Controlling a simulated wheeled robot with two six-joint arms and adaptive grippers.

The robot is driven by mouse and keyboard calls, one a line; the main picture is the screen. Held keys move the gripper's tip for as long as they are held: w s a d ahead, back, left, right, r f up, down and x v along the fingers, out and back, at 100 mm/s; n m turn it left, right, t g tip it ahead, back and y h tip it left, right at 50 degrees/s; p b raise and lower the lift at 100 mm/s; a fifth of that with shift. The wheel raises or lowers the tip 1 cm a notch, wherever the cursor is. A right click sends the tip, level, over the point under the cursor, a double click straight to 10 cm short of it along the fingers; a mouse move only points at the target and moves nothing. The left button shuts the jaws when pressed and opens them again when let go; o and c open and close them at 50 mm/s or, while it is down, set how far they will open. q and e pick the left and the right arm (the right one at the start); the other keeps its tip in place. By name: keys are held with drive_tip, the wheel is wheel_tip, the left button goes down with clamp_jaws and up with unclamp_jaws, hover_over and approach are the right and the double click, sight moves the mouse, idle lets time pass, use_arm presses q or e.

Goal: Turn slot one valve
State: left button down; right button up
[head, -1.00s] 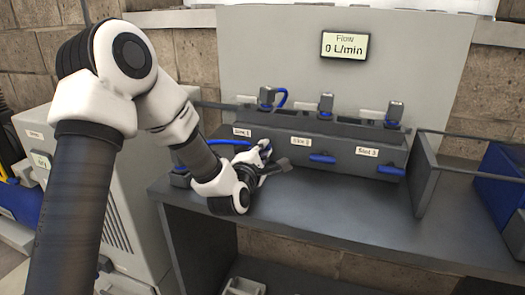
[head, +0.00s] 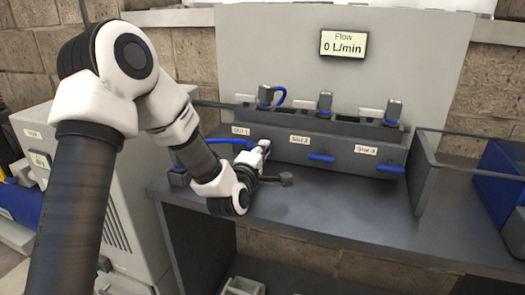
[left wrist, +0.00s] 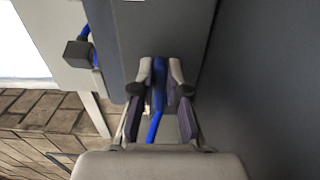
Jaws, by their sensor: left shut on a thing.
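The valve block (head: 345,148) has labels for slots 1, 2 and 3. The slot 1 label (head: 240,131) shows, but my gripper hides the slot one valve in the head view. In the left wrist view the blue slot one valve handle (left wrist: 159,78) lies between the two fingers of my left gripper (left wrist: 160,88), which is shut on it. In the head view my left gripper (head: 264,152) is at the block's front face below slot 1. The flow display (head: 343,44) reads 0 L/min. My right gripper is out of view.
The blue slot 2 handle (head: 321,157) and slot 3 handle (head: 391,168) stick out to the right of my gripper. A blue hose (head: 230,142) runs close behind my wrist.

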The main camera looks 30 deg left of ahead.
use_arm(q)
drive_tip(key=shift+f, duration=0.1)
drive_tip(key=c, duration=1.2)
unclamp_jaws()
drive_tip(key=shift+s, duration=0.1)
drive_tip(key=v, duration=0.7)
drive_tip(key=shift+s, duration=0.2)
